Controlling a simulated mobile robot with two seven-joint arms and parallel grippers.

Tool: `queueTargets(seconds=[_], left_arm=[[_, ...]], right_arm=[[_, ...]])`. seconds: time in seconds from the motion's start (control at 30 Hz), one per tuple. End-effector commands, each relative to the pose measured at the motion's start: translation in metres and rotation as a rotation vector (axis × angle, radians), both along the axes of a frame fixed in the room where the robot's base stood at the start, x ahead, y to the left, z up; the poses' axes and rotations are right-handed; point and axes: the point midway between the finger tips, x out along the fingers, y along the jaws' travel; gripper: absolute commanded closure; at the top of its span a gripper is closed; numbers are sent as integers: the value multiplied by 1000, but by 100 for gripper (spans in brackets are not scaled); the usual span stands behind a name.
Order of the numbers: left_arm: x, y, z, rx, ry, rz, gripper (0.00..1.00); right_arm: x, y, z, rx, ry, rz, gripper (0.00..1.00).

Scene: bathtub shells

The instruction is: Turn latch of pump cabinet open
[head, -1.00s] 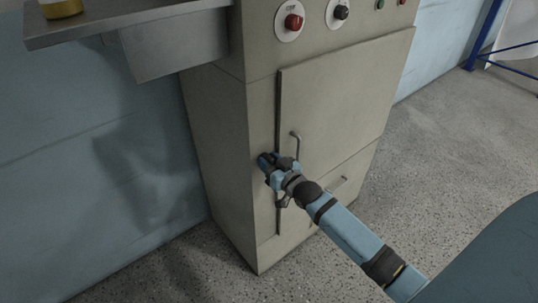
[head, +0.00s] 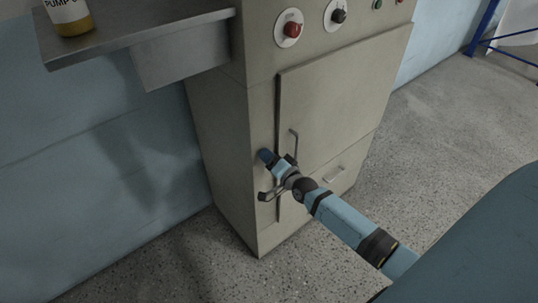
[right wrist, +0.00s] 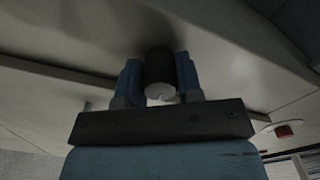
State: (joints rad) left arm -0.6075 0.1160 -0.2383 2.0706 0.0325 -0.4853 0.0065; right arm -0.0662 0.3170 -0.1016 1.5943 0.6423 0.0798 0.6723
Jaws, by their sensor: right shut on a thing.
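The pump cabinet (head: 223,150) is a tall beige-grey box with a flat door (head: 340,100) on its front. My right gripper (head: 265,156) is at the door's left edge, beside the vertical bar handle (head: 295,143). In the right wrist view, the gripper's two blue fingers (right wrist: 158,82) are shut on a dark, rounded latch knob (right wrist: 158,66), one finger on each side. The gripper hides the latch in the head view. The door lies flush with the cabinet front and looks shut. My left gripper is out of view.
A red button (head: 292,29) and a black knob (head: 338,14) sit above the door. A metal shelf (head: 140,32) with a yellow-labelled bottle (head: 70,17) juts out at upper left. A lower panel has a small handle (head: 334,174).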

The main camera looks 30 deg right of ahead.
Motion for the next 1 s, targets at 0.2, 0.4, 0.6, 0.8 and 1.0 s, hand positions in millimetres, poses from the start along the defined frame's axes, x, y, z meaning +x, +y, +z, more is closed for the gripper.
queueTargets(seconds=[0.2,0.4,0.6,0.8,1.0], left_arm=[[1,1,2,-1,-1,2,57],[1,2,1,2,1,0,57],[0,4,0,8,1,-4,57],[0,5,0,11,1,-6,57],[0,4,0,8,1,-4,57]], right_arm=[[0,1,-1,165,15,1,90],[0,0,-1,274,23,1,90],[0,0,-1,334,27,0,90],[0,0,-1,355,29,0,90],[0,0,-1,357,29,0,90]])
